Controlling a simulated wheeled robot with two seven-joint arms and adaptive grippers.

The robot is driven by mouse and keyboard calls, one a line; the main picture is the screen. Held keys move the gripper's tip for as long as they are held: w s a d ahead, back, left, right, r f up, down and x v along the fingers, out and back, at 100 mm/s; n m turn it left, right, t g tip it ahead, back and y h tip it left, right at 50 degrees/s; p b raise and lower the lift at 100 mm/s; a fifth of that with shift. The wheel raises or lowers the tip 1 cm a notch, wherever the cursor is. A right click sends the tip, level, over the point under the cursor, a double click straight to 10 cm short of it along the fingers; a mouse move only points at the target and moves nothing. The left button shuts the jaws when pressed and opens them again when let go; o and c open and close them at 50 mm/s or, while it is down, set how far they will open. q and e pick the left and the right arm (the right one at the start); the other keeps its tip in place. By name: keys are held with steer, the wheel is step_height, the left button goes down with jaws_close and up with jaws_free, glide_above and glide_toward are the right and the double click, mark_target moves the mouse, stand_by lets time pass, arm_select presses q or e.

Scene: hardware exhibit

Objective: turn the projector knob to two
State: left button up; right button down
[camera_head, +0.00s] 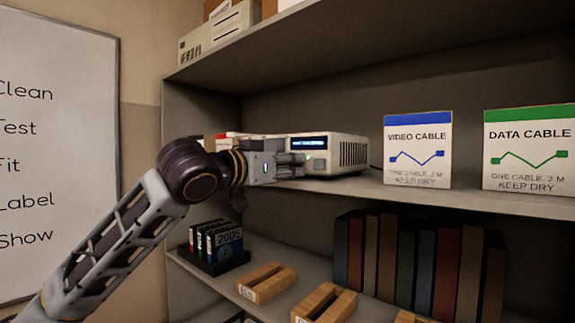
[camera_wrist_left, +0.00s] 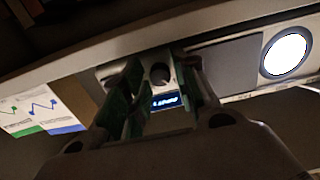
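The projector (camera_head: 345,152) is a pale box on the middle shelf, with a lit blue display (camera_head: 309,142) whose text is too small to read. My left gripper (camera_head: 297,158) reaches in from the left at the projector's front and hides part of it. In the left wrist view the dark round knob (camera_wrist_left: 160,73) shows beside the display (camera_wrist_left: 166,101), between the two fingers of my left gripper (camera_wrist_left: 158,80). The fingers are apart, with gaps beside the knob, so the gripper is open. The knob's setting cannot be read. My right gripper is out of view.
A video cable box (camera_head: 417,165) and a data cable box (camera_head: 527,172) stand to the right on the same shelf. Books (camera_head: 420,265) and wooden blocks (camera_head: 266,284) are below. The upper shelf (camera_head: 330,45) overhangs the projector. A bright lens (camera_wrist_left: 287,53) shows in the wrist view.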

arm_select(q)
jaws_close()
steer(key=shift+m, duration=0.4)
steer(key=shift+m+p, duration=0.75)
steer(key=shift+m, duration=0.25)
steer(key=shift+o, duration=0.2)
jaws_free()
